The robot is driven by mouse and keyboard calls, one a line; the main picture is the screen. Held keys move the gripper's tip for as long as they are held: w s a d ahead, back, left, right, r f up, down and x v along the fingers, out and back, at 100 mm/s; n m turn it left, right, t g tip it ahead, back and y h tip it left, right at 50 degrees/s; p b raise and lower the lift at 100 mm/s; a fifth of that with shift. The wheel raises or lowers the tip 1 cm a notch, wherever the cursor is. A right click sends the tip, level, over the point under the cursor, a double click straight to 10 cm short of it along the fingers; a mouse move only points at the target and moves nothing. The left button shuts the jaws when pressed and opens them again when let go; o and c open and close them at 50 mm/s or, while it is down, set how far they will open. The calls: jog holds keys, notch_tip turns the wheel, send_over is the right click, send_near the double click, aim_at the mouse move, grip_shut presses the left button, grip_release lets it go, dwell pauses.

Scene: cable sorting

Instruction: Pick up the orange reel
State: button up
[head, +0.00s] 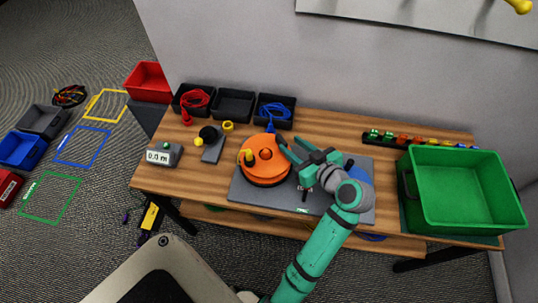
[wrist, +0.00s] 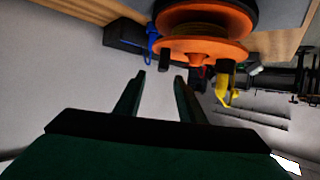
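The orange reel (head: 264,162) lies flat on the grey mat (head: 244,190) on the wooden bench, with a yellow part standing on its left side. It also shows at the top of the wrist view (wrist: 205,48), upside down, with a dark ring and a yellow hook-like part (wrist: 226,82). My gripper (head: 285,148) is at the right of the reel in the head view. In the wrist view its two fingers (wrist: 160,80) are apart with nothing between them. The reel is beyond the fingertips. I cannot tell if a finger touches it.
A large green bin (head: 465,240) stands at the bench's right end. Black trays (head: 233,104) with red and blue cables line the back left. A grey meter box (head: 163,154) sits front left. A row of coloured connectors (head: 405,140) lies behind the mat.

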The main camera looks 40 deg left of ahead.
aim_at(283, 140)
jog(key=shift+s+a+f, duration=0.1)
jog(key=shift+a+f, duration=0.1)
jog(key=shift+a, duration=0.5)
jog(key=shift+x, duration=2.55)
jog(key=shift+d+f, duration=0.1)
jog(key=shift+f, duration=0.05)
grip_shut()
